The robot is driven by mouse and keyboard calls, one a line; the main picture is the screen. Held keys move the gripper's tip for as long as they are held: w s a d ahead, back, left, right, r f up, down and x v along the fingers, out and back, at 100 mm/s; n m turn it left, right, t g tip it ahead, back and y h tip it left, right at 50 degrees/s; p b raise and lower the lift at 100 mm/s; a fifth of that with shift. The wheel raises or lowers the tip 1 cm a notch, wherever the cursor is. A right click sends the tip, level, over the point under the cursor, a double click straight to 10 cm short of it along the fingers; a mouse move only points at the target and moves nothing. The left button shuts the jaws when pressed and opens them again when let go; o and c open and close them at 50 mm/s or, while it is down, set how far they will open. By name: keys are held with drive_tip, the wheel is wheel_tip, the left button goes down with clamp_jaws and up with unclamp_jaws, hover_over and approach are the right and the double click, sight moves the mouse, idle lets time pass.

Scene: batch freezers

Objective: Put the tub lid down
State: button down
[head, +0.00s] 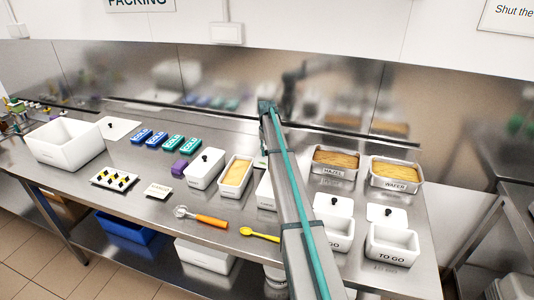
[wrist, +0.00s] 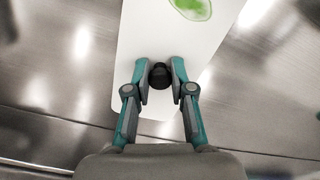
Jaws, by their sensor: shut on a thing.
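A white lid (wrist: 165,40) with a dark round knob fills the middle of the wrist view. My gripper (wrist: 160,78) is shut on the knob, one finger on each side. A green oval patch (wrist: 190,8) shows on the lid's white face at the top edge. Bare steel lies around the lid; I cannot tell whether the lid touches it. A white tub (head: 265,193) is partly hidden just left of the arm.
Left of the arm are an open tub of yellow ice cream (head: 236,171), a lidded tub (head: 203,170), a yellow spoon (head: 259,235) and an orange-handled scoop (head: 203,217). Right are the hazel tray (head: 334,171), wafer tray (head: 396,183) and to-go tub (head: 391,253). Steel (head: 130,160) is bare between items.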

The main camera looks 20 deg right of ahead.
drive_tip(key=shift+f, duration=0.1)
drive_tip(key=c, duration=1)
unclamp_jaws()
drive_tip(key=shift+d, duration=0.1)
wheel_tip(320, 180, up, 12)
drive_tip(key=b, duration=0.2)
drive_tip(key=shift+b, duration=0.4)
